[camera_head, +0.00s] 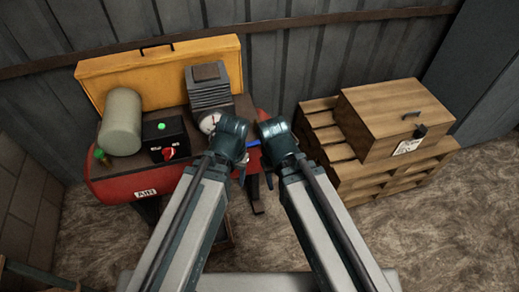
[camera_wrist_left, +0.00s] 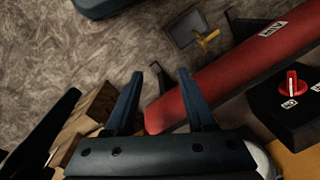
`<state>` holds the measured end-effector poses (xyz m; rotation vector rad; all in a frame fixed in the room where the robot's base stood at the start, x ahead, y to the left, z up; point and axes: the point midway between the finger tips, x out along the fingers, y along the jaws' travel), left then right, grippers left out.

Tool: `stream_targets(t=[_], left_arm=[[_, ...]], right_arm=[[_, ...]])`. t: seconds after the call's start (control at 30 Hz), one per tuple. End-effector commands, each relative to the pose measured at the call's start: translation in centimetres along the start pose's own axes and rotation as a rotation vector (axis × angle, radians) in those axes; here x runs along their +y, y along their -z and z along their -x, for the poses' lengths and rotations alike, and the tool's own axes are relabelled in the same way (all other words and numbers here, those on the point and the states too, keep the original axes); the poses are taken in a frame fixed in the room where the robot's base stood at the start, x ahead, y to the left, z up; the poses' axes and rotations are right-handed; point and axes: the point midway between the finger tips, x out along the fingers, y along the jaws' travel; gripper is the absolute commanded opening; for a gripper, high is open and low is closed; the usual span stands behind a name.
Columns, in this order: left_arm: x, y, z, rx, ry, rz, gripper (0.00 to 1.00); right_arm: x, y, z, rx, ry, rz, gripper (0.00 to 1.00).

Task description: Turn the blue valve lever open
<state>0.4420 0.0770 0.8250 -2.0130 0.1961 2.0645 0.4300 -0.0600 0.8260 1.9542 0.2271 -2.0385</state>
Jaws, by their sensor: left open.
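A small strip of blue, which looks like the valve lever (camera_head: 253,143), shows at the right end of the red machine (camera_head: 122,186) in the head view, between my two wrists. Most of it is hidden, so I cannot tell its angle. My left gripper (camera_head: 242,172) hangs just left of and below it. In the left wrist view my left gripper (camera_wrist_left: 160,75) is open and empty, its fingers pointing towards the floor beside the red tank (camera_wrist_left: 235,75). The lever is not clear there. My right gripper (camera_head: 268,180) is close by on the right; its jaws are too small to read.
The machine carries a grey-green cylinder (camera_head: 121,122), a black box with a red knob (camera_head: 168,153), a dial gauge (camera_head: 208,122) and a grey motor (camera_head: 208,88). A wooden crate (camera_head: 385,115) sits on stacked pallets (camera_head: 328,150) to the right.

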Motion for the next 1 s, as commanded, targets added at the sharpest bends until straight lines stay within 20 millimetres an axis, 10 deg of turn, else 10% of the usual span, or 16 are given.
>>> stream_targets(t=[0.03, 0.6, 0.8, 1.0], left_arm=[[-0.4, 0.4, -3.8, 0.005, -0.006, 0.020, 0.55], [-4.5, 3.5, -21.9, 0.071, -0.165, 0.327, 0.55], [-3.6, 6.2, -25.4, 0.068, -0.408, 0.624, 0.55], [-1.1, 9.8, -21.9, -0.051, -0.788, 1.001, 0.55]], right_arm=[[-0.3, 0.2, -3.7, 0.000, -0.001, 0.000, 0.50], [-1.9, 1.3, -21.5, 0.000, -0.007, 0.003, 0.50], [-2.4, 1.5, -26.1, 0.000, -0.009, 0.003, 0.50], [-2.4, 1.6, -26.6, 0.001, -0.010, 0.003, 0.50]])
